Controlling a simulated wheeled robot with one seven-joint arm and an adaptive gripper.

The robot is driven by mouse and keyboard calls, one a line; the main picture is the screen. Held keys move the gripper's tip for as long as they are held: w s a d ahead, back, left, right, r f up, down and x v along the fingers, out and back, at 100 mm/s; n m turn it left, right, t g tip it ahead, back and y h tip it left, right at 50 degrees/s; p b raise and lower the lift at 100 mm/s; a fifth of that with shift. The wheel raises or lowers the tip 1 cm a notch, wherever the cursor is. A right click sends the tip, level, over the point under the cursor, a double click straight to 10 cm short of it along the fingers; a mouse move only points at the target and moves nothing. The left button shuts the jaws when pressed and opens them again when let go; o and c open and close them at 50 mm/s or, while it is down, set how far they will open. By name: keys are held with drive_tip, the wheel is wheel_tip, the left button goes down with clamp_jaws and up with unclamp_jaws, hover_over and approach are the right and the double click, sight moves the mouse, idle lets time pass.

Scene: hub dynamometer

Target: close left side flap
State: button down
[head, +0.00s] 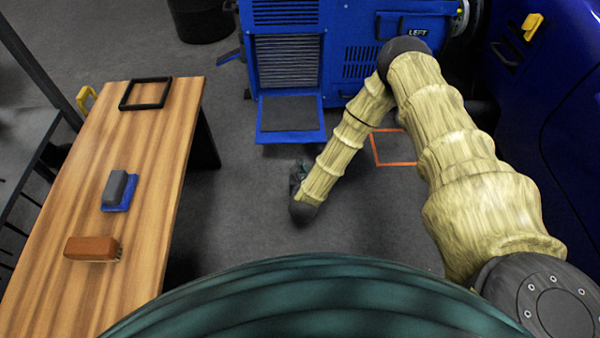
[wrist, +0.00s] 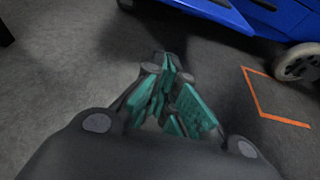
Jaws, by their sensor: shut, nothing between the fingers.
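The left side flap (head: 290,137) is a blue-framed panel with a dark inner face. It hangs open, folded outward at the lower front of the blue dynamometer (head: 345,60), below a grey slatted opening (head: 287,62). My gripper (head: 296,168) is low over the floor, in front of the flap's near edge and apart from it in the picture. In the wrist view my gripper (wrist: 168,65) has its teal fingers drawn together with nothing between them. A blue edge (wrist: 205,8) crosses the top of the wrist view; I cannot tell whether it is the flap.
A wooden table (head: 150,180) stands at left with a black frame (head: 146,93), a blue-and-grey block (head: 118,190) and a brown brush-like block (head: 92,248). An orange floor outline (head: 375,150) and a wheel (wrist: 298,62) lie right. A blue vehicle (head: 560,90) stands far right.

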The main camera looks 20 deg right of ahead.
drive_tip(key=shift+w+d+r+b, duration=0.3)
drive_tip(key=shift+w+b, duration=0.3)
drive_tip(key=shift+w, duration=0.25)
drive_tip(key=shift+w+d+r+b, duration=0.2)
drive_tip(key=shift+w+r+b, duration=0.15)
drive_tip(key=shift+w+b, duration=0.35)
drive_tip(key=shift+w+d+r+b, duration=0.3)
drive_tip(key=shift+w+b, duration=0.2)
drive_tip(key=shift+w, duration=0.45)
drive_tip(key=shift+r, duration=0.15)
